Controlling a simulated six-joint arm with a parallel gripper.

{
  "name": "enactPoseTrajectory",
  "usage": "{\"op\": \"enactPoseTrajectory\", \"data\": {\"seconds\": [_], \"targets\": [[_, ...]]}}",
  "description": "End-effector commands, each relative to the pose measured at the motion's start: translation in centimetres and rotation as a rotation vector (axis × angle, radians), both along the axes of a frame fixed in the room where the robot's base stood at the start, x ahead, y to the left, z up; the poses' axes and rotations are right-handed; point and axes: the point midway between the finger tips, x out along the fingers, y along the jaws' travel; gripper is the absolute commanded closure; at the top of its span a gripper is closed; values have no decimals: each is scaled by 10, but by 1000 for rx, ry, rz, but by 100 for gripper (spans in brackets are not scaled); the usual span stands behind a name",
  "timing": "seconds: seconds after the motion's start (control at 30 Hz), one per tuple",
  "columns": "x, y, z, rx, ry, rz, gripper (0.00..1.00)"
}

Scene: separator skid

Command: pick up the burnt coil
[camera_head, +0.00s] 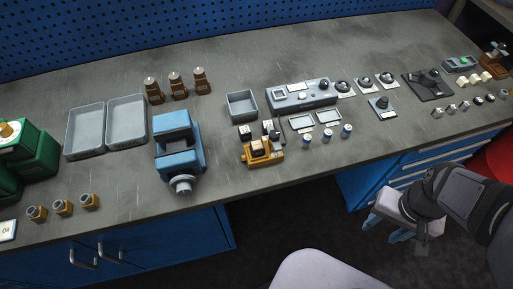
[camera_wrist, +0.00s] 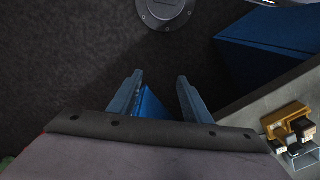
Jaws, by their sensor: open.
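A yellow-bodied device (camera_head: 262,154) with a dark block in its middle stands near the bench's front edge in the head view. The wrist view shows a similar yellow device (camera_wrist: 284,117) at the right edge, with dark and pale blocks. Three small cylinders with white and blue parts (camera_head: 326,137) stand to its right. I cannot tell which part is the burnt coil. My gripper (camera_head: 397,236) is off the bench's front edge, over the floor, at the right. Its blue fingers (camera_wrist: 160,78) are spread and empty in the wrist view.
A blue vise (camera_head: 179,148), two grey trays (camera_head: 84,130) and a small grey bin (camera_head: 241,105) stand on the bench (camera_head: 228,170). A grey instrument box (camera_head: 301,95) is behind the cylinders. Blue cabinets (camera_head: 150,245) are under the bench. The bench front between vise and yellow device is clear.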

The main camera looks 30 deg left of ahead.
Motion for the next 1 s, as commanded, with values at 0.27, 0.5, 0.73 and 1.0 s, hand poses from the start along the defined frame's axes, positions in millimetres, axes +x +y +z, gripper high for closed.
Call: {"op": "enactPoseTrajectory", "data": {"seconds": [0.27,0.5,0.73,1.0], "targets": [[0,0,0,0,0,0,56],[0,0,0,0,0,0,50],[2,1,0,2,0,-5,50],[45,37,8,41,17,-134,50]]}}
